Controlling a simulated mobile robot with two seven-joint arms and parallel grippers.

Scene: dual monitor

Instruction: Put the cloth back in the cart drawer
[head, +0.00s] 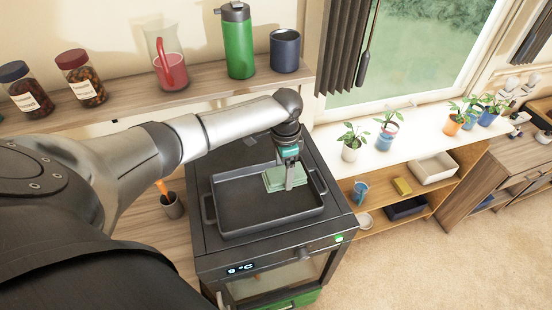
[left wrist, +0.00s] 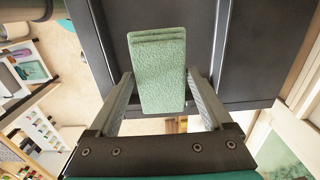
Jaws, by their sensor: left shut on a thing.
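The cloth (head: 272,182) is a pale green folded pad. In the head view it shows over the back right part of a black tray (head: 232,222) on top of the dark cart (head: 211,240). My left gripper (head: 290,184) points down and is shut on the cloth. In the left wrist view the cloth (left wrist: 162,75) lies between the two fingers, with its folded layers at the far end. I cannot tell whether the cloth touches the tray. A green strip (head: 300,299) shows low on the cart front; I cannot tell if it is the drawer. My right gripper is out of view.
The cart front has a lit display (head: 241,269) and a glass panel. A shelf (head: 120,105) with jars, a pitcher, a green bottle (head: 238,42) and a dark mug is behind. A plant shelf (head: 400,150) stands right. Carpet (head: 440,260) at the right front is clear.

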